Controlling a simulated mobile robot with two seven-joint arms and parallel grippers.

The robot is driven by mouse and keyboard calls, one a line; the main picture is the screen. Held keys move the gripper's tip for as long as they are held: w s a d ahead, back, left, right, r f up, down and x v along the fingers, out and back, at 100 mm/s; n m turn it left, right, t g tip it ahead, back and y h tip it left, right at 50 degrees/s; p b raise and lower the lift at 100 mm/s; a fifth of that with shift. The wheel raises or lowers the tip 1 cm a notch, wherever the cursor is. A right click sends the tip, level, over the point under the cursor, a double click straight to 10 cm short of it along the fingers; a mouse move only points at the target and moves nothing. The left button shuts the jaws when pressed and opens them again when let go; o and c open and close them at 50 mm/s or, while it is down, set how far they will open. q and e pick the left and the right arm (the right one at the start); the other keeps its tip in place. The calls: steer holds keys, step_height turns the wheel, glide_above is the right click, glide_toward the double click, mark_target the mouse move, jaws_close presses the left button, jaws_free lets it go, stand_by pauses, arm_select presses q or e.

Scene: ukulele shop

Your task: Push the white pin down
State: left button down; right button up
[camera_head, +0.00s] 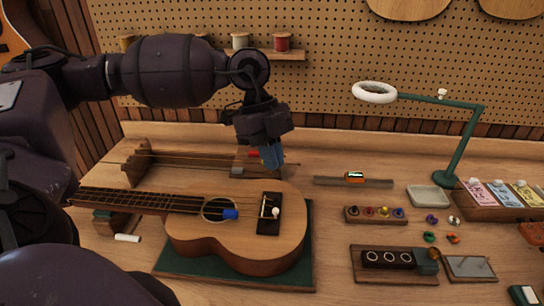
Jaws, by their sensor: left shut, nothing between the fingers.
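A ukulele (237,238) lies on its back with its neck to the left. Its dark bridge (268,228) carries a white pin (276,212), whose round head stands out at the bridge's right side. How far the pin stands up is too small to tell. My left gripper (271,158) is shut and empty, pointing down. In the picture it is above the bridge and the pin, apart from both. My right gripper is not in view.
A green mat (180,263) lies under the ukulele. A blue object (230,214) is by the sound hole. To the right are a peg rack (375,215), a block with rings (393,268), a tray (429,197) and a green lamp (465,140). A wooden rack (142,162) stands behind.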

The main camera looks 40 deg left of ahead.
arm_select(q)
glide_above(276, 209)
steer(key=d, duration=0.2)
step_height(276, 209, down, 7)
steer(key=shift+s+a+f+p, duration=0.1)
steer(key=shift+a+f+p, duration=0.2)
steer(key=shift+a+f, duration=0.7)
steer(key=shift+f, duration=0.7)
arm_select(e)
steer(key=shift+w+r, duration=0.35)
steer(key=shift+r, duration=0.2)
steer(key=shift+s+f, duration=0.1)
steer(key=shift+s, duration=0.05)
